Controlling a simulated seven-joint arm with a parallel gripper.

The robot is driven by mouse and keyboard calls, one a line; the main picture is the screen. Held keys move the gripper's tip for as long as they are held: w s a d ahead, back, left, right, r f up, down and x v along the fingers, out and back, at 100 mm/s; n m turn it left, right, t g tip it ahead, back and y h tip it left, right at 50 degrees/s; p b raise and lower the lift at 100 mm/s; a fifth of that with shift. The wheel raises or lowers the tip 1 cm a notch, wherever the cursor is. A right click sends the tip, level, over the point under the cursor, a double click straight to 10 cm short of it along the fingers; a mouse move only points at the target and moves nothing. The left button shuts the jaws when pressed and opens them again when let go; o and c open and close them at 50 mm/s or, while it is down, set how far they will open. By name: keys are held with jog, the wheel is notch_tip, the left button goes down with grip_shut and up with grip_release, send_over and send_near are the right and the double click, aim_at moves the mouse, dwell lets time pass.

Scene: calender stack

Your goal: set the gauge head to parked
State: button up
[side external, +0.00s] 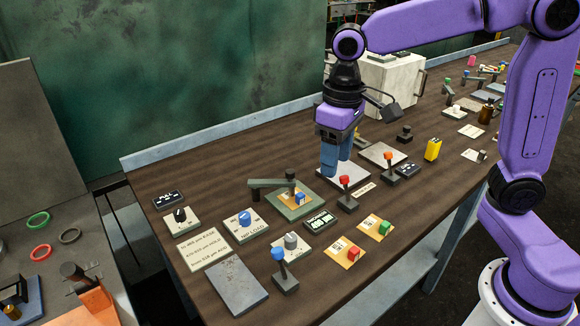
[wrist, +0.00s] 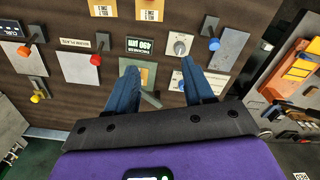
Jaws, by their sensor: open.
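A green square base with a swing arm (side external: 272,183), which looks like the gauge head, sits mid-table in the side view. A blue block with yellow beside it (side external: 299,198) is on the base, and a dark post rises at the arm's right end. My gripper (side external: 337,168) is open and empty, above the table to the right of the base, over a pale plate (side external: 352,178). In the wrist view my gripper (wrist: 159,66) has its blue fingers spread. A green piece (wrist: 151,98) shows between them, probably the arm; its base is mostly hidden. No parked mark is legible.
A red-knobbed lever (side external: 347,198) stands close to the gripper. A blue NIP LOAD knob (side external: 245,222), a green display (side external: 319,221) and a blue-knobbed lever (side external: 282,265) surround the base. The display reads 490 µm in the wrist view (wrist: 140,47). A white box (side external: 385,85) stands behind.

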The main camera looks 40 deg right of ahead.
jog(key=w+r+m, duration=0.1)
jog(key=w+m, duration=0.3)
jog(key=w, duration=0.6)
jog(key=m, duration=0.4)
send_near(290, 171)
jog(key=shift+m, duration=0.3)
notch_tip(290, 171, down, 8)
jog(key=shift+a+f, duration=0.1)
jog(key=shift+f, duration=0.15)
grip_shut()
